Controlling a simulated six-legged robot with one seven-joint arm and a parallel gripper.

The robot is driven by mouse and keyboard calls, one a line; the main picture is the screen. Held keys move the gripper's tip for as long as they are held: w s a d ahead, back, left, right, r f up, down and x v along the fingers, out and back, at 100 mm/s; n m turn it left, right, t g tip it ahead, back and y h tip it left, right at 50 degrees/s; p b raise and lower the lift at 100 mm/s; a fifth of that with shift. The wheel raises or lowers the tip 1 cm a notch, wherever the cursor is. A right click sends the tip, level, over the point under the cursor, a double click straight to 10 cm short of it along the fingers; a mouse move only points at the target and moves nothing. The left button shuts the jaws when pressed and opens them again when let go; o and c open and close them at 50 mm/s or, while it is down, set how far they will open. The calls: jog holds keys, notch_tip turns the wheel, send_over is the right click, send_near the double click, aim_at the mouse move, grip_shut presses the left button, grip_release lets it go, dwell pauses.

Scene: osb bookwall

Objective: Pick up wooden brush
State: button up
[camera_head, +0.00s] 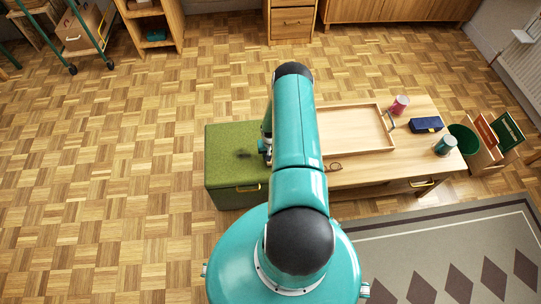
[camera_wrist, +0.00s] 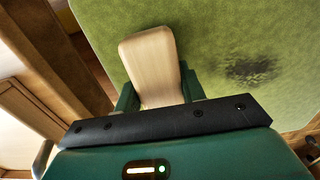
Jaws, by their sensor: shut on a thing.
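The wooden brush (camera_wrist: 152,62) shows in the wrist view as a pale, smooth wooden block with rounded corners. My gripper (camera_wrist: 159,92) is shut on it, with one green finger on each side. The brush is over the green padded top (camera_wrist: 215,30) of a bench; I cannot tell whether it touches the top. Bristles are not visible. In the head view my gripper (camera_head: 266,146) is at the right part of the green bench (camera_head: 225,172), and my arm hides the brush.
A dark patch (camera_head: 243,154) marks the green top. Right of my arm, a wooden table (camera_head: 365,178) holds a wooden tray (camera_head: 350,150), glasses (camera_head: 334,167), a pink can (camera_head: 399,105), a blue case (camera_head: 426,124) and a teal can (camera_head: 445,145). The floor at left is clear.

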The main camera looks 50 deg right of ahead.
jog(key=shift+r, duration=0.45)
jog(key=s+a+r, duration=0.1)
jog(key=r, duration=0.1)
jog(key=a+r, duration=0.1)
jog(key=r, duration=0.1)
jog(key=s+a+r, duration=0.1)
jog(key=r, duration=0.2)
jog(key=shift+s+a, duration=0.2)
jog(key=shift+s, duration=0.1)
jog(key=s+a+r, duration=0.4)
jog(key=s+a, duration=0.2)
jog(key=a, duration=0.1)
jog(key=shift+a+r, duration=0.25)
jog(key=shift+r, duration=0.1)
